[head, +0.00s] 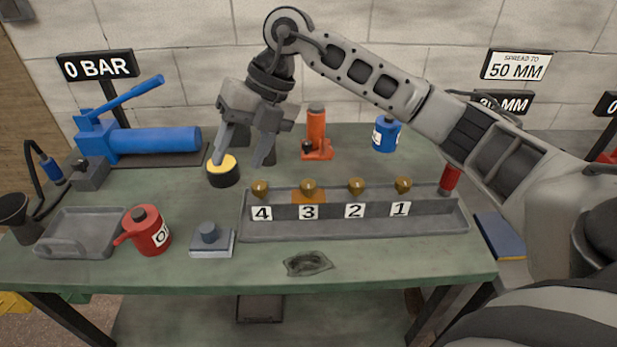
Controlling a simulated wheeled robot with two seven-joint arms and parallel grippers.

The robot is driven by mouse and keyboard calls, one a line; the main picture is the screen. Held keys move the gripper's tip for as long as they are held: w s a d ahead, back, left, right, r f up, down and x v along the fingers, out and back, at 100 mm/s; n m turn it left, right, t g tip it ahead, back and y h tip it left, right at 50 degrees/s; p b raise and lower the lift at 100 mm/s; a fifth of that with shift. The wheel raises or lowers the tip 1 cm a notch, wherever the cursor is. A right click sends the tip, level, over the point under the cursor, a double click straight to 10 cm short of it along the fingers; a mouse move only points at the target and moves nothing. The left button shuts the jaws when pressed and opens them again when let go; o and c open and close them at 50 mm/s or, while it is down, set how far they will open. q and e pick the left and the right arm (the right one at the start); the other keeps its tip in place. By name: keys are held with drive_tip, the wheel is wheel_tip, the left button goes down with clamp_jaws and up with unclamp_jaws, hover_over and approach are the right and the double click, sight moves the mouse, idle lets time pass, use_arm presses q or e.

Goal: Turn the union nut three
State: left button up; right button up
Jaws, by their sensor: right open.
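The union nut three (308,187) is a small brass-coloured piece on top of the grey trough, above the label 3, with an orange patch behind the label. Similar brass nuts stand over labels 4 (260,188), 2 (356,186) and 1 (403,185). My right gripper (240,160) is open with its fingers pointing down, left of nut three and behind the trough. It looks empty. Its left finger overlaps the yellow-topped black cylinder (223,172) in the picture; I cannot tell whether they touch. My left gripper is not in view.
The grey trough (355,228) spans the bench middle. A blue pump (150,140) stands at the back left, an orange jack (317,140) and blue can (386,134) at the back. A red oil can (148,231) and a grey block (212,241) stand left; a dark rag (307,263) lies in front.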

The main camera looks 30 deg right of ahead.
sight(309, 184)
drive_tip(key=d+r+m+h, duration=0.3)
drive_tip(key=d+h, duration=0.3)
drive_tip(key=d, duration=0.7)
drive_tip(key=shift+g, duration=0.3)
drive_tip(key=f, duration=1.5)
drive_tip(key=shift+a+f, duration=0.2)
drive_tip(key=shift+f, duration=0.05)
drive_tip(key=c, duration=1)
